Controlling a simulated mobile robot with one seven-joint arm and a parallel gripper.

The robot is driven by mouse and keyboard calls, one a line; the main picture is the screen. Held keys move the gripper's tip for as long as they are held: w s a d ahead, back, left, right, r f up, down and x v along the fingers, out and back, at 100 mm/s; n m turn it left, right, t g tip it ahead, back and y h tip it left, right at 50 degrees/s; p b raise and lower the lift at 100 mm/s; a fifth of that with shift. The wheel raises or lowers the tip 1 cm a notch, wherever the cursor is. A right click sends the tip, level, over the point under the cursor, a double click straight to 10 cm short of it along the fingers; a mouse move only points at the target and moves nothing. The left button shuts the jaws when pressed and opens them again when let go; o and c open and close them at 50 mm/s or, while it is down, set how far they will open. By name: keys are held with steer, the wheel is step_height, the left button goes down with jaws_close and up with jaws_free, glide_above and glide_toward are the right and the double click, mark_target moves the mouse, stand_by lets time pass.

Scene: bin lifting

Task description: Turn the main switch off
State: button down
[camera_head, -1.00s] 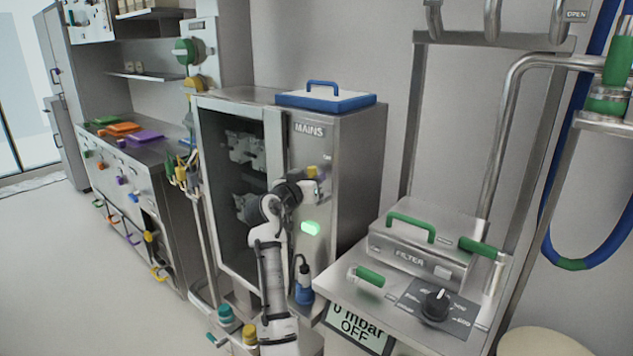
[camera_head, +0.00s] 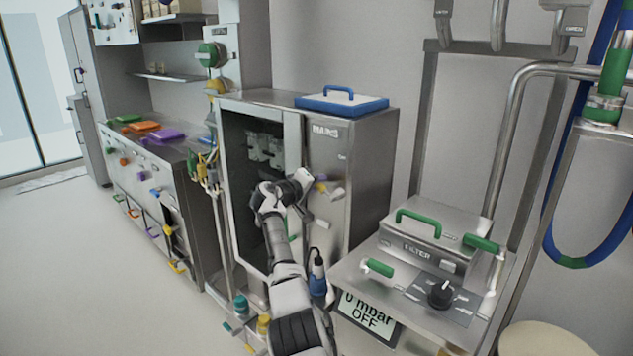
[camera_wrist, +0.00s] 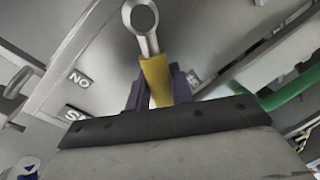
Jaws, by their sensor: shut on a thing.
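The main switch is a metal lever with a yellow grip (camera_head: 321,187) on the front of the steel cabinet marked MAINS (camera_head: 370,165). In the head view the lever lies nearly sideways, its yellow end to the left of the metal hub (camera_head: 337,193). My gripper (camera_head: 314,184) is at the yellow end. In the wrist view the yellow grip (camera_wrist: 156,78) sits between the purple fingers (camera_wrist: 160,96), which are shut on it. The lever's round metal end (camera_wrist: 140,17) is beyond. A label reading ON upside down (camera_wrist: 78,79) is beside it.
The glass cabinet door (camera_head: 262,180) is left of my gripper. A blue plug (camera_head: 318,283) hangs below. A FILTER unit (camera_head: 430,243) with green handles and a black knob (camera_head: 440,293) stands right. A blue-rimmed lid (camera_head: 342,104) lies on the cabinet.

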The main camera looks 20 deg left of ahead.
steer(key=shift+w+a+f+n+b, duration=0.1)
steer(key=shift+a+f+n+b, duration=0.1)
steer(key=shift+f+n, duration=0.3)
steer(key=shift+a+f+n+b, duration=0.15)
steer(key=shift+f+n, duration=0.15)
steer(key=shift+n, duration=0.3)
steer(key=shift+f+n+g+h+b, duration=0.3)
steer(key=shift+f+n+h+b, duration=0.4)
steer(key=shift+n, duration=0.4)
steer(key=shift+f, duration=0.1)
steer(key=c, duration=1.3)
jaws_free()
steer(key=b+v, duration=0.3)
steer(key=v, duration=1.1)
steer(key=shift+d+b, duration=0.1)
steer(key=shift+b, duration=0.25)
